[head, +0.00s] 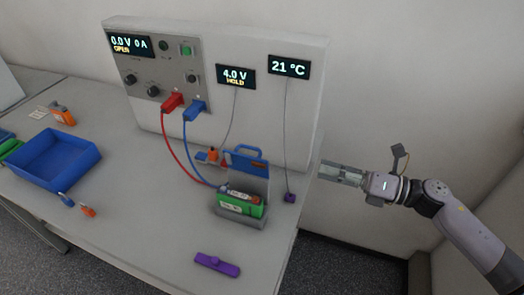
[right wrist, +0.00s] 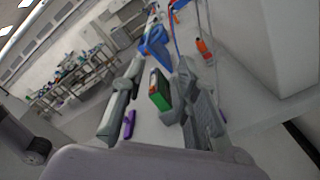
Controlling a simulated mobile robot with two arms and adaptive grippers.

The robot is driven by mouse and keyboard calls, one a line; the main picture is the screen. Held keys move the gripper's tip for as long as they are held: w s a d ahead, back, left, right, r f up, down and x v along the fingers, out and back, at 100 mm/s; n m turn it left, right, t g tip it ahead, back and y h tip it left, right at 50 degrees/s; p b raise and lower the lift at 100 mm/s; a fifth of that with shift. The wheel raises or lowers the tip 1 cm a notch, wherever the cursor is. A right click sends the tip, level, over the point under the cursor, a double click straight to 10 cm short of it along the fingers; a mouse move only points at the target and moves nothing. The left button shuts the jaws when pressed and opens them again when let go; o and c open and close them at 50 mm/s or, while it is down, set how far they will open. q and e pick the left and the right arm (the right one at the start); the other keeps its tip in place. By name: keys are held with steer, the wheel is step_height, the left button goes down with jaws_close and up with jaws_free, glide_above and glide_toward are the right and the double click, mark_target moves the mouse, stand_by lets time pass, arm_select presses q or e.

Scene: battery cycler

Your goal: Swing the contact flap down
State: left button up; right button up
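The contact flap (head: 247,184) stands up at the back of a grey holder (head: 238,222), with a blue handle (head: 248,151) at its top. A green battery block (head: 228,205) sits in the holder in front of the flap. My right gripper (head: 330,172) is off the table's right edge, right of the flap and apart from it. In the right wrist view its fingers (right wrist: 155,85) are spread and empty, with the blue handle (right wrist: 155,45) and green block (right wrist: 160,92) seen beyond and between them. My left gripper is not in view.
A grey cycler panel (head: 290,110) stands behind, with red (head: 172,101) and blue (head: 194,108) plugs and cables running to the holder. A purple piece (head: 217,265) lies in front. A blue tray (head: 55,160) is at left. The table between tray and holder is mostly clear.

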mark_target(261, 153)
steer(key=p+x, duration=0.6)
steer(key=x, duration=1)
steer(key=shift+w+a, duration=0.3)
steer(key=shift+w, duration=0.1)
steer(key=shift+c, duration=0.5)
steer(key=c, duration=0.5)
steer(key=shift+f, duration=0.1)
jaws_close()
steer(key=shift+s+f, duration=0.15)
